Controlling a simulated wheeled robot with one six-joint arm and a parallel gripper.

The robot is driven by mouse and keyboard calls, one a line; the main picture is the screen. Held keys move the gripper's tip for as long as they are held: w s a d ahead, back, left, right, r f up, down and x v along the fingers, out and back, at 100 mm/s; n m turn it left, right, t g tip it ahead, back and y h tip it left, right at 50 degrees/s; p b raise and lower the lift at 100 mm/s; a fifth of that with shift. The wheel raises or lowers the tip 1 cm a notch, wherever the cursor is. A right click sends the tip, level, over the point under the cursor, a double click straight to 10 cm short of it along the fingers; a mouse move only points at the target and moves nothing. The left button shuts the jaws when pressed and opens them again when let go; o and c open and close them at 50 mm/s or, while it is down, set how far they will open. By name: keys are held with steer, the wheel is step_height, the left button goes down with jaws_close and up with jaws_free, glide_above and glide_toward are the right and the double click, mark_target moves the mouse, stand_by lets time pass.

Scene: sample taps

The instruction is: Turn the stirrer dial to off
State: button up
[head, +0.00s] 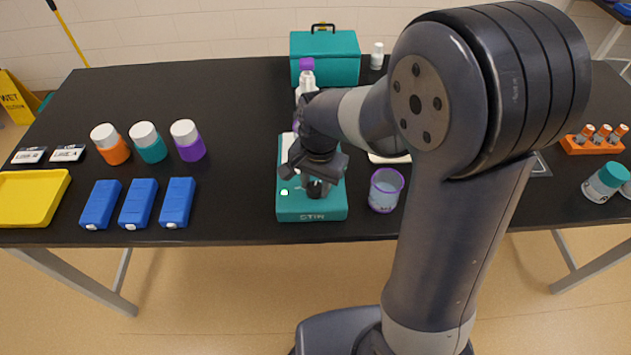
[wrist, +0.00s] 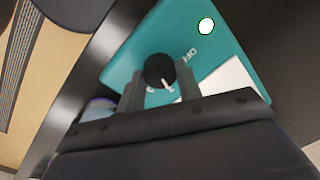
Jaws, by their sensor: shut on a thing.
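The stirrer (head: 311,208) is a teal box with "STIR" on its front face, near the front edge of the black table. Its black dial (wrist: 159,70) has a white pointer line and sits on the teal top. My gripper (head: 315,185) is over the stirrer in the head view. In the wrist view its two fingers (wrist: 160,88) are on either side of the dial, shut on it. An "OFF" mark (wrist: 188,56) is printed beside the dial, and the pointer line is turned away from it. A pale lit lamp (wrist: 206,26) is on the stirrer's top.
A purple-rimmed beaker (head: 385,190) stands just right of the stirrer. Three blue boxes (head: 138,203), several capped jars (head: 148,142) and a yellow tray (head: 32,198) are to the left. A teal case (head: 325,58) is behind. An orange rack (head: 594,143) is far right.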

mark_target(316, 184)
steer(key=n, duration=0.8)
steer(key=shift+w+n+g, duration=0.1)
steer(key=shift+n+g, duration=0.2)
steer(key=n, duration=0.4)
steer(key=shift+n, duration=0.3)
steer(key=shift+a+n, duration=0.1)
steer(key=shift+n, duration=1.7)
steer(key=o, duration=1)
steer(key=shift+c, duration=0.2)
step_height(316, 184, up, 11)
steer(key=shift+w+d, duration=0.2)
steer(key=shift+w, duration=0.05)
steer(key=shift+f, duration=0.2)
